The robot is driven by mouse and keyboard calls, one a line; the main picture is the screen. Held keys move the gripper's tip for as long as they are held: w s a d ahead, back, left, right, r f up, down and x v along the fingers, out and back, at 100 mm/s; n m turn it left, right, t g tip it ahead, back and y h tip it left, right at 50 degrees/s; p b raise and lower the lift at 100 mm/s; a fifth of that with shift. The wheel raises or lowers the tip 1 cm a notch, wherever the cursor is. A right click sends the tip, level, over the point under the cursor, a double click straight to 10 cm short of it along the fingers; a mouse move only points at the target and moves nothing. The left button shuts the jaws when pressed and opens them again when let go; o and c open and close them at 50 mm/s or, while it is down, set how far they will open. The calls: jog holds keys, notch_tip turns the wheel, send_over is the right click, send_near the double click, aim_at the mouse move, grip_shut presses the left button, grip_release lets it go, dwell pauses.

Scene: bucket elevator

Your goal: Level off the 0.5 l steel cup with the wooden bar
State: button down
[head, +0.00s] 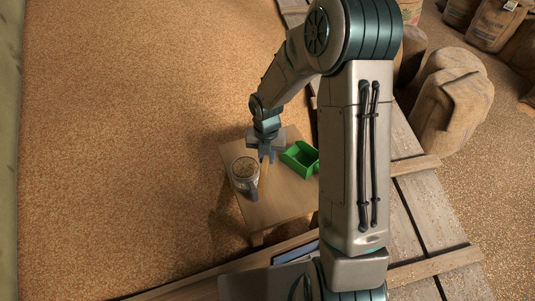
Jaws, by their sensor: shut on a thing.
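The steel cup (245,172) stands upright on a small wooden table (282,207). It looks filled with grain up to about its rim, but the exact level is too small to tell. My gripper (266,156) is shut on the wooden bar (265,176), just right of the cup. The bar points down from the fingers and sits beside the cup; I cannot tell whether it touches the rim.
Grain (130,150) spreads widely at left. Wooden planks (430,215) and several full sacks (450,105) are at right.

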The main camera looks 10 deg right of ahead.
jog(key=shift+w+a+f+b, duration=0.1)
jog(key=shift+a+f+b, duration=0.05)
jog(key=shift+f+b, duration=0.6)
jog(key=shift+w+a+f+b, duration=0.15)
jog(key=shift+f+b, duration=0.35)
jog(key=shift+f, duration=0.3)
jog(key=shift+w+a+b, duration=0.5)
jog(key=shift+w+a, duration=1.5)
jog(key=shift+a, duration=4.2)
jog(key=shift+w+a+r+p, duration=0.1)
jog(key=shift+a+r+p, duration=0.1)
jog(key=shift+r+p, duration=0.85)
jog(key=shift+a+r+p, duration=0.15)
jog(key=shift+r+p, duration=0.45)
jog(key=shift+r, duration=0.8)
